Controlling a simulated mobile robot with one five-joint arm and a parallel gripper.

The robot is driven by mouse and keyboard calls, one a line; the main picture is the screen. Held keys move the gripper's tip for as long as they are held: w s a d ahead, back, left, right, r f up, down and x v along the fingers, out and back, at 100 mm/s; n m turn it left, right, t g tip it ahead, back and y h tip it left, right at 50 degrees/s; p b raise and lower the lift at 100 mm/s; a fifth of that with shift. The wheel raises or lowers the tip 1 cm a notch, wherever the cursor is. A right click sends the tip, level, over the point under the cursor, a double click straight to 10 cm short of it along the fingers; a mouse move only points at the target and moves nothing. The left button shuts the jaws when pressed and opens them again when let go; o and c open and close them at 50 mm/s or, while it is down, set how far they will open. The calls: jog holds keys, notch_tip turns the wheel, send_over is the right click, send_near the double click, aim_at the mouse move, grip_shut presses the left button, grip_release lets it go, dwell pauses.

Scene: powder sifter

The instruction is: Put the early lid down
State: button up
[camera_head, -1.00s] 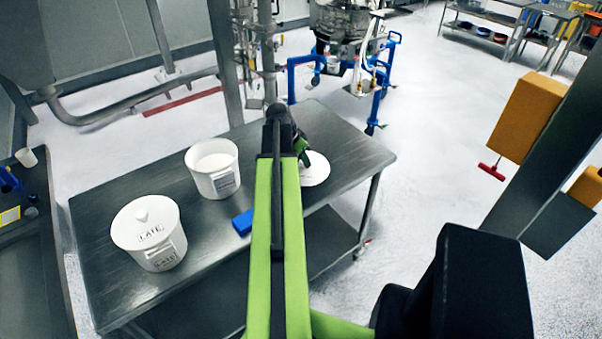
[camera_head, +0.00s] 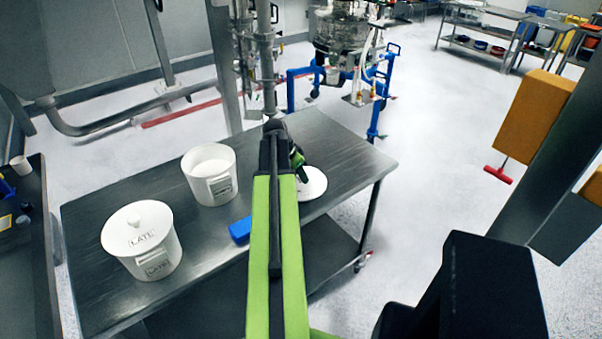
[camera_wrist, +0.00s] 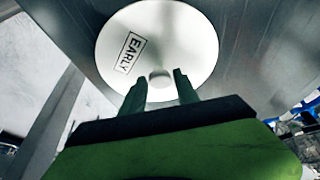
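The early lid (camera_head: 314,186), a white disc, appears to lie flat near the front right edge of the steel table (camera_head: 345,150). In the wrist view the lid (camera_wrist: 195,45) faces up, with its "EARLY" label and a small round knob (camera_wrist: 160,78). My gripper (camera_wrist: 160,86) is open, its green fingers apart on either side of the knob with gaps showing. In the head view my gripper (camera_head: 300,165) is above the lid, partly hidden by my arm. An open white pot with powder (camera_head: 209,175) stands left of my arm.
A white pot with a "LATE" lid (camera_head: 141,240) stands at the table's left end. A blue block (camera_head: 240,230) lies near the front edge beside my arm. Behind the table is a machine on a blue frame (camera_head: 375,115). The table's back right part is clear.

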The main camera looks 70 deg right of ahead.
jog(key=shift+o, duration=1.1)
jog(key=shift+r, duration=0.1)
jog(key=shift+r+p, duration=0.3)
jog(key=shift+p, duration=0.1)
jog(key=p+v, duration=1)
jog(key=v, duration=0.1)
jog(key=shift+a+r+p, duration=0.2)
jog(key=shift+a+p, duration=0.05)
jog(key=shift+p, duration=0.05)
jog(key=shift+w, duration=0.15)
